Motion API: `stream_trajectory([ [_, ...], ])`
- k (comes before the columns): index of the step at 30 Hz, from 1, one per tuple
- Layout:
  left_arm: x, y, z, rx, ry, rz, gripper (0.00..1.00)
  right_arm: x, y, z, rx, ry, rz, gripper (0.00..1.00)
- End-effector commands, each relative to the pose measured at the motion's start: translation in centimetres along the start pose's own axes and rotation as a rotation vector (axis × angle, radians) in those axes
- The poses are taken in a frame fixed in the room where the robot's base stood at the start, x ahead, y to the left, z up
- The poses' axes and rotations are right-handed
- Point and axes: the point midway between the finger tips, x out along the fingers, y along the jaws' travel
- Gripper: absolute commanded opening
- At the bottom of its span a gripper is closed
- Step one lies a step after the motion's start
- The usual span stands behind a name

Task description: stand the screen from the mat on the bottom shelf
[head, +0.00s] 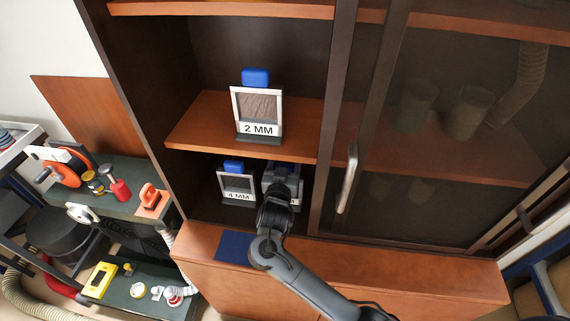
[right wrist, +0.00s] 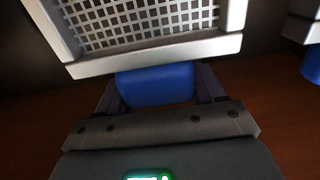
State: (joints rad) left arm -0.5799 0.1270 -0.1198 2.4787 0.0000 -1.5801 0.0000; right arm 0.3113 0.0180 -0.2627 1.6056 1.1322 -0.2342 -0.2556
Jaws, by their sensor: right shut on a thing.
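My right gripper (head: 283,172) reaches into the bottom shelf (head: 208,211) of the open cabinet bay. In the right wrist view it is shut on the blue tab (right wrist: 155,84) of a screen with a pale frame and coarse mesh (right wrist: 145,22). In the head view my gripper hides most of this screen, and I cannot tell whether its base touches the shelf. The blue mat (head: 235,247) on the ledge in front is empty. My left gripper is not in view.
A 4 MM screen (head: 236,184) with a blue tab stands just left of my gripper. A 2 MM screen (head: 258,108) stands on the shelf above. The dark glass door (head: 440,130) and its handle (head: 347,180) are close on the right. A tool cart (head: 120,190) stands left.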

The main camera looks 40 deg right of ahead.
Motion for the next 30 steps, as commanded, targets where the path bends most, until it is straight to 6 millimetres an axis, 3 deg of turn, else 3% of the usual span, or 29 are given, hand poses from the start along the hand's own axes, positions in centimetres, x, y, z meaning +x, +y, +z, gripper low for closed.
stream_trajectory([
  [6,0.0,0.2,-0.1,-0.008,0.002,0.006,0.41,0.0,0.0,0.2,0.001,0.001,0.0,0.0],
  [7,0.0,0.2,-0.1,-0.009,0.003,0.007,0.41,0.0,0.0,0.4,0.0,-0.001,0.0,0.69],
  [12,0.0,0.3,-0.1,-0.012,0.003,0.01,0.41,0.0,0.0,0.3,0.0,-0.001,0.0,0.93],
  [23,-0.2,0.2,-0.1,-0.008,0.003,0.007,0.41,0.0,0.0,-0.1,0.0,0.001,0.0,0.93],
  [30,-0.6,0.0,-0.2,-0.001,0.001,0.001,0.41,-3.0,-0.1,-0.1,0.001,-0.003,-0.002,0.93],
])
